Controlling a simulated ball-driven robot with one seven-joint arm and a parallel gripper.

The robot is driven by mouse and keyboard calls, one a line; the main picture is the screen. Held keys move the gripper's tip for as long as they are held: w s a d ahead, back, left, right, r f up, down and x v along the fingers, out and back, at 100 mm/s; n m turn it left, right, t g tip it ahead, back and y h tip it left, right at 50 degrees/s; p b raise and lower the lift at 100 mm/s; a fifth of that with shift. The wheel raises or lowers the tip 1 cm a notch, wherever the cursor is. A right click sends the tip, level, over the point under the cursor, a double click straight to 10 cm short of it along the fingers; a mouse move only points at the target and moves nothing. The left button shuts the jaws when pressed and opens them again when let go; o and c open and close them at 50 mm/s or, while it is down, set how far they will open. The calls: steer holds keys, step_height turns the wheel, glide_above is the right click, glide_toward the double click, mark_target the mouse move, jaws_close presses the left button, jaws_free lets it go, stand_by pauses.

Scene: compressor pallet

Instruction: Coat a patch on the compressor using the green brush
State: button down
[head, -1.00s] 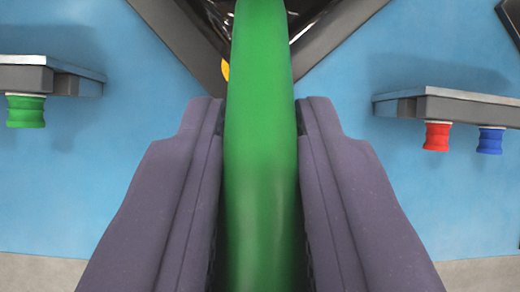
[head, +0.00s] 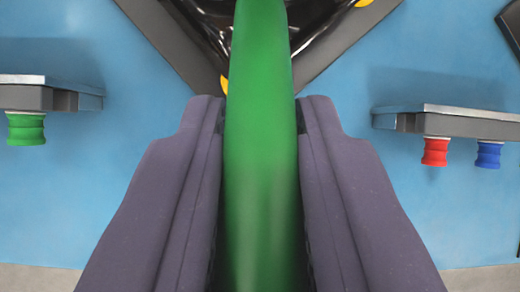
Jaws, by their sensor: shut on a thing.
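My gripper (head: 260,130) is shut on the green brush (head: 260,120), with one dark finger on each side of its long green body. The brush points away from me, up the picture, and its far end runs out of the top of the frame. Its tip is not in view. A glossy black thing with yellow spots (head: 318,32), which may be the compressor, sits on a dark grey V-shaped base behind the brush at the top. The brush hides part of it, and I cannot tell whether they touch.
A grey shelf (head: 40,96) at the left has a green knob-like piece (head: 26,129) under it. A grey shelf (head: 450,121) at the right has a red piece (head: 434,152) and a blue piece (head: 488,154) under it. Blue floor (head: 130,160) between them is clear.

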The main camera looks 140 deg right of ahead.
steer(key=shift+r+p, duration=1.85)
steer(key=shift+r, duration=0.3)
step_height(320, 180, down, 4)
steer(key=b, duration=0.3)
steer(key=shift+f+b, duration=0.2)
steer(key=shift+b, duration=0.15)
steer(key=shift+s, duration=0.1)
steer(key=shift+s+a, duration=0.1)
steer(key=shift+s, duration=2.8)
steer(key=shift+s, duration=1.5)
